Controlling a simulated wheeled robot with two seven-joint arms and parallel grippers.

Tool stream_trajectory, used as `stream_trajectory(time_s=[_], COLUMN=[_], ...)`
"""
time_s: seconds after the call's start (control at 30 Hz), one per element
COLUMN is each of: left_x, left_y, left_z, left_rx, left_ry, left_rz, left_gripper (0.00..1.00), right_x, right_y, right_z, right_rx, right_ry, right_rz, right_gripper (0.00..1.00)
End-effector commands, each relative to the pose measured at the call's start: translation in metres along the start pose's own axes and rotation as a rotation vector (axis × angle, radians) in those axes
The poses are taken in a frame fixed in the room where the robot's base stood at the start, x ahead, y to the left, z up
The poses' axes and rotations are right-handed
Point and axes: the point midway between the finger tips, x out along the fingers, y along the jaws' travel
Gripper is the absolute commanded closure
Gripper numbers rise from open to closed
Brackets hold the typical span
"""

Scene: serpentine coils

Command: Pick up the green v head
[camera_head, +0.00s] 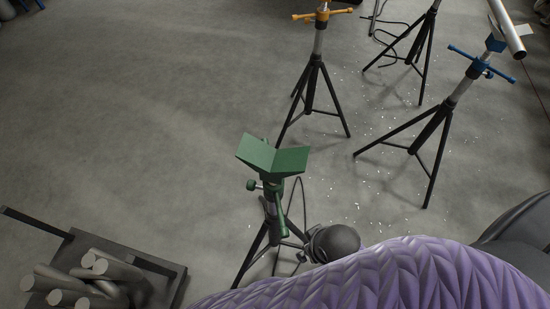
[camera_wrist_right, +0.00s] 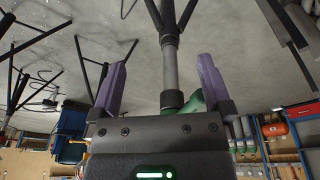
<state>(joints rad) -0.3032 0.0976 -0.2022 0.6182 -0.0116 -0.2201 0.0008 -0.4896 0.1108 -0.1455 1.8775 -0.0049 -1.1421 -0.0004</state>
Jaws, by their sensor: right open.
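The green v head (camera_head: 273,158) sits on top of a black tripod stand (camera_head: 250,258) in the lower middle of the head view, its V opening upward. My right gripper (camera_wrist_right: 163,65) is open in the right wrist view, with its two purple fingers apart. The stand's grey post (camera_wrist_right: 171,70) shows in the gap between them. A green part (camera_wrist_right: 193,103) shows beside the post near the right finger's base, partly hidden by the gripper body. I cannot tell whether the fingers touch anything. My left gripper is not in view.
A stand with an orange handle (camera_head: 322,14) and one with a blue handle (camera_head: 481,62) stand farther back. A dark tray (camera_head: 168,274) with several grey pipes lies at lower left. A cable hangs beside the green stand. The floor at left is clear.

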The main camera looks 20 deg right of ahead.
Motion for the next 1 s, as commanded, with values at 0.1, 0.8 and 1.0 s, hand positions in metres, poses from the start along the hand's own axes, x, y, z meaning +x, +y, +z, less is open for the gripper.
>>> stream_trajectory(time_s=[0.1, 0.8, 1.0], left_x=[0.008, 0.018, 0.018], left_y=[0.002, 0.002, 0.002], left_z=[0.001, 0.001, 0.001], left_rx=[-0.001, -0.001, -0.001], left_ry=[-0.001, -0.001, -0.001], left_rz=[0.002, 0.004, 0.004], left_gripper=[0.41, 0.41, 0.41], right_x=[-0.027, -0.132, -0.15], right_y=[0.0, -0.097, -0.042], right_z=[-0.016, -0.173, -0.208], right_rx=[0.002, -0.783, -0.849], right_ry=[0.03, 0.113, -0.084], right_rz=[-0.005, -0.307, -0.171], right_gripper=[0.0, 0.0, 0.0])
